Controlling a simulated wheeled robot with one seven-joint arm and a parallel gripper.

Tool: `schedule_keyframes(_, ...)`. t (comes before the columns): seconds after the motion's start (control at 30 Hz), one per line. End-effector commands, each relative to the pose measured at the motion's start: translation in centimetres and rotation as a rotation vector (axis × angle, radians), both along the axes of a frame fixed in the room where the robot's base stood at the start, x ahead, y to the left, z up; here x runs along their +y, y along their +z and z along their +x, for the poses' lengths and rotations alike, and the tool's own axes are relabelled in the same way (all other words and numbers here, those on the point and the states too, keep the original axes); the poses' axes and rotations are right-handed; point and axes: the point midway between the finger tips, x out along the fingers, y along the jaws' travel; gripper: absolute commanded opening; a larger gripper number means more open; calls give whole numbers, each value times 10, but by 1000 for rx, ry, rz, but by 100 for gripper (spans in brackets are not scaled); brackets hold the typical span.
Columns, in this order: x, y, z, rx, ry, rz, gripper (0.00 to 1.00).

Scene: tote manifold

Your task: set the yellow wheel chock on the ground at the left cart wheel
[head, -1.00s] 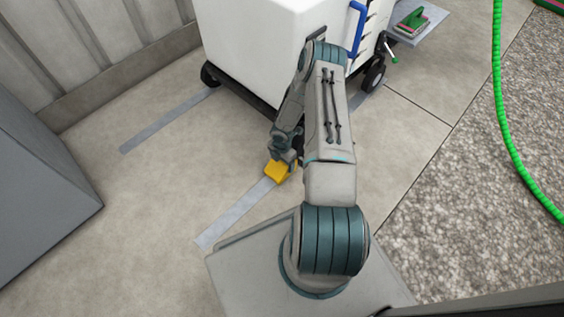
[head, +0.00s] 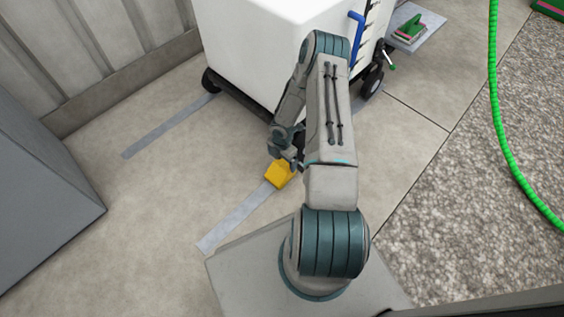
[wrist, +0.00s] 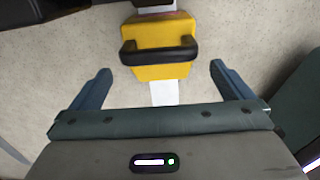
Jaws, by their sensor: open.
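The yellow wheel chock (head: 278,175) rests on the ground, on a grey floor stripe, in front of the white cart (head: 255,45). In the wrist view the chock (wrist: 155,72) shows a black handle facing me. My gripper (wrist: 160,70) is open, with one finger to each side of the handle's line and clear space between fingers and chock. In the head view my gripper (head: 288,155) is just above the chock. The left cart wheel (head: 210,80) stands apart from the chock, further up and left. A dark part behind the chock in the wrist view is cut off.
Another cart wheel (head: 372,83) shows right of my arm. My arm hides the cart's near corner. A second floor stripe (head: 168,125) runs to the left wheel. A grey box (head: 40,185) stands at the left, a green hose (head: 510,150) at the right. The ground between is open.

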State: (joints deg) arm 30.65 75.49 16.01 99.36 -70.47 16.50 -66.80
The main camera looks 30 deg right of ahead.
Motion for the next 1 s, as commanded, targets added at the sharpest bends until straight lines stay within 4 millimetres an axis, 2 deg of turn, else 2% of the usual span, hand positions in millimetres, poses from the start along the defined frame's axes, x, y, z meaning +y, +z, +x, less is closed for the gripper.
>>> schedule_keyframes(0.03, -1, 18, 0, -1, 1, -1, 100)
schedule_keyframes(0.1, 0, 31, 0, 0, -1, -1, 100)
schedule_keyframes(0.2, 0, 46, 0, 0, 0, 0, 100)
schedule_keyframes(0.43, -1, 67, 1, 0, -9, -6, 100)
schedule_keyframes(0.57, -5, 97, 8, -4, -80, -48, 100)
schedule_keyframes(0.77, -9, 183, 14, -27, -319, -149, 100)
schedule_keyframes(1.0, 3, 287, 0, -81, -656, -226, 100)
